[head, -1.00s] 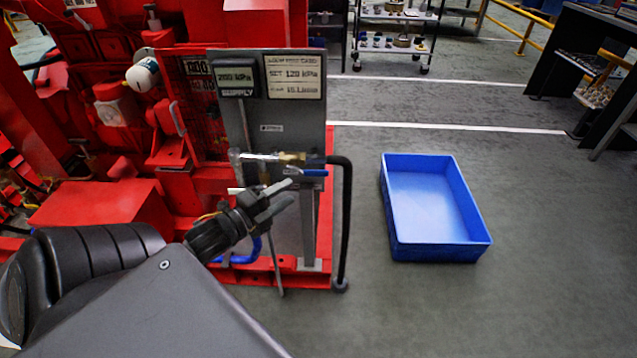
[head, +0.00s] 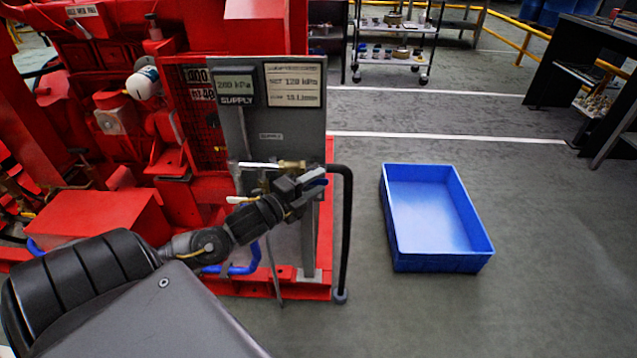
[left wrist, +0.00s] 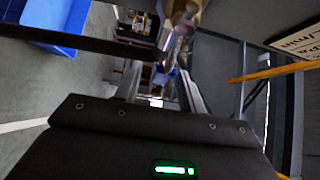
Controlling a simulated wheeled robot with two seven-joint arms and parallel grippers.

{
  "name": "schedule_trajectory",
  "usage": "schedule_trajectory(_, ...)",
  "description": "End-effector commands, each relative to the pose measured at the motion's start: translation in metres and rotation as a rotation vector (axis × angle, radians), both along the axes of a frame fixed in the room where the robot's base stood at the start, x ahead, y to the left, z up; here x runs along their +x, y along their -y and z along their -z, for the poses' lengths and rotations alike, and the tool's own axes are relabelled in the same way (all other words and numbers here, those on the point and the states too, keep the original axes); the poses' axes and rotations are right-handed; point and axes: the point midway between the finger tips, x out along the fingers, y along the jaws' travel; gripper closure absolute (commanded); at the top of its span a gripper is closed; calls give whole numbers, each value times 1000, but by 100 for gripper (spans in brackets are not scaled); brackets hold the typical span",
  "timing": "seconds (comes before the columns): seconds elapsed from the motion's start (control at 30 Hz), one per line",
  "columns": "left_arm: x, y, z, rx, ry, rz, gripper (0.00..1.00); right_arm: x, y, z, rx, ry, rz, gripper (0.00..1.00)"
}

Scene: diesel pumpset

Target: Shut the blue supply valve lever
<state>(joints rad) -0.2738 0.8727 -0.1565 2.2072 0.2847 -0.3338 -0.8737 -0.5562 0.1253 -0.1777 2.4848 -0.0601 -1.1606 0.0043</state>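The blue supply valve lever (head: 321,181) is on the panel's front, just below the brass valve fitting (head: 292,164). It points right, roughly along the pipe, and is mostly hidden by my left gripper (head: 306,182). The gripper's fingers are at the lever and look spread apart; whether they touch it I cannot tell. In the left wrist view the fingers (left wrist: 160,88) stand apart, with the metal valve body (left wrist: 178,35) beyond them. My right gripper does not show.
The grey panel (head: 285,125) carries a display (head: 235,86) reading 200 kPa, above "SUPPLY". A black hose (head: 346,230) drops at the panel's right. The red pumpset (head: 100,220) fills the left. A blue crate (head: 440,262) lies on the floor at right, with clear floor around it.

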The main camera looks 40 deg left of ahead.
Motion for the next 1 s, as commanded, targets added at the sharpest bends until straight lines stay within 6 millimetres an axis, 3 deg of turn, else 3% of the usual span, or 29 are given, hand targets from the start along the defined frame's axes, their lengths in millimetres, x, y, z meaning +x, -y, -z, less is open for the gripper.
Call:
schedule_trajectory(0.2,12,2,0,-1,0,-1,60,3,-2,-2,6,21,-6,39)
schedule_trajectory(0.5,13,2,0,0,0,0,61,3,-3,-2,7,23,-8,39)
schedule_trajectory(0.8,12,2,0,0,0,0,100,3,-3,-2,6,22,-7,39)
schedule_trajectory(1.0,12,2,0,0,-1,0,100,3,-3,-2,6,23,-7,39)
